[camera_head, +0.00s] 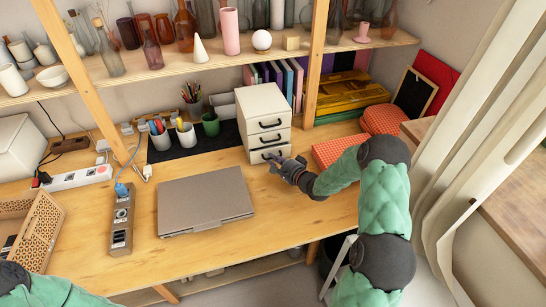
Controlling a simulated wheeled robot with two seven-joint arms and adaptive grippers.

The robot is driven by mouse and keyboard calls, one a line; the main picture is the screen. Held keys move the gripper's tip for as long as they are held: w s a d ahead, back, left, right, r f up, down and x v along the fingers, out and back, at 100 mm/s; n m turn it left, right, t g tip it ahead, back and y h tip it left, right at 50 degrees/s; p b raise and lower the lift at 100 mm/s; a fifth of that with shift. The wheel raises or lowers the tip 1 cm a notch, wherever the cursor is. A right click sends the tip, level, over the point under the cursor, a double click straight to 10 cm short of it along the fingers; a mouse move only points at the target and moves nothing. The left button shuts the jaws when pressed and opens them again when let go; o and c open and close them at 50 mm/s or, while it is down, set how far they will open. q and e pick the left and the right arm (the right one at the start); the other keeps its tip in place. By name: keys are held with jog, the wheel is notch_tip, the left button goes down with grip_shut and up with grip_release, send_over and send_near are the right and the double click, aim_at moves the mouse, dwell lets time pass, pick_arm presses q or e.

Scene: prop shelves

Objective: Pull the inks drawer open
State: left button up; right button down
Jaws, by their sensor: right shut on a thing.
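A small white cabinet (264,104) with a column of drawers and dark handles stands on the wooden desk, below the shelf. My right gripper (276,162) is at the front of its bottom drawer (262,154), shut on that drawer's handle. The drawer fronts look flush, though the gripper partly covers the bottom one. I cannot read any label that tells which drawer is the inks drawer. My left gripper is out of the view; only a green part of my left arm shows at the lower left corner.
A closed grey laptop (205,201) lies on the desk left of my right gripper. A red patterned box (335,150) sits just right of the cabinet. Pen cups (187,135) stand left of it. The desk in front of the cabinet is mostly clear.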

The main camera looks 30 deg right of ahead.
jog(key=s+a+p, duration=0.1)
jog(key=s, duration=0.3)
jog(key=s+a+p, duration=0.1)
jog(key=s, duration=0.3)
jog(key=s+a+p, duration=0.1)
jog(key=s+p, duration=0.1)
jog(key=s, duration=0.2)
jog(key=shift+s, duration=0.25)
jog(key=shift+s+a, duration=0.15)
jog(key=shift+s, duration=0.4)
jog(key=shift+a+f, duration=0.1)
jog(key=shift+f, duration=0.05)
jog(key=shift+s, duration=0.1)
jog(key=c, duration=1.3)
grip_release()
jog(key=shift+o, duration=0.5)
jog(key=shift+s, duration=0.15)
jog(key=v, duration=1.2)
